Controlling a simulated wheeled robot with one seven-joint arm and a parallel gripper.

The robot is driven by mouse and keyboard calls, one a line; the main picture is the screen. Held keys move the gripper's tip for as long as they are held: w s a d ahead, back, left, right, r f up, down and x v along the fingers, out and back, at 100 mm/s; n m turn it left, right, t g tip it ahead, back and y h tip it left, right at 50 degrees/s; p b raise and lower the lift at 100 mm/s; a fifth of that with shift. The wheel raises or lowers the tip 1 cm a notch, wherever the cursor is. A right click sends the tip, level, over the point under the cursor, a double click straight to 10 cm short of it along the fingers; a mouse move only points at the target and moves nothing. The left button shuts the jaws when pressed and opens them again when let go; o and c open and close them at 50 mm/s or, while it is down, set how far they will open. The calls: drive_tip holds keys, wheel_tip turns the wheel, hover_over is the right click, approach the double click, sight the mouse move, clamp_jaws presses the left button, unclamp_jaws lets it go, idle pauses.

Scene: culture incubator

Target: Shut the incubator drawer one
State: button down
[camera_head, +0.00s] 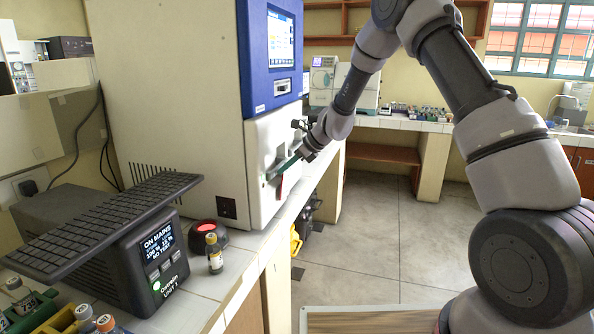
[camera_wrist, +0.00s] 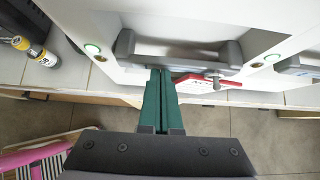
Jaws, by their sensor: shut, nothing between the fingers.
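The incubator (camera_head: 170,80) is a large cream cabinet with a blue panel and a white lower front (camera_head: 258,140). In the wrist view, a white drawer front (camera_wrist: 90,18) carries a wide grey handle (camera_wrist: 190,52). A red lever (camera_wrist: 205,79) sits below the handle, partly behind my fingers. My gripper (camera_wrist: 160,74) has its green fingers shut together and empty, with the tips at the lower edge of the grey handle. Whether they touch it I cannot tell. In the head view my gripper (camera_head: 274,174) is at the white front. How far any drawer stands out is unclear.
A second grey handle (camera_wrist: 302,64) is at the right.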

drive_tip(key=shift+w+a, duration=0.25)
drive_tip(key=shift+a, duration=0.65)
drive_tip(key=shift+a+r, duration=0.1)
drive_tip(key=shift+a, duration=0.05)
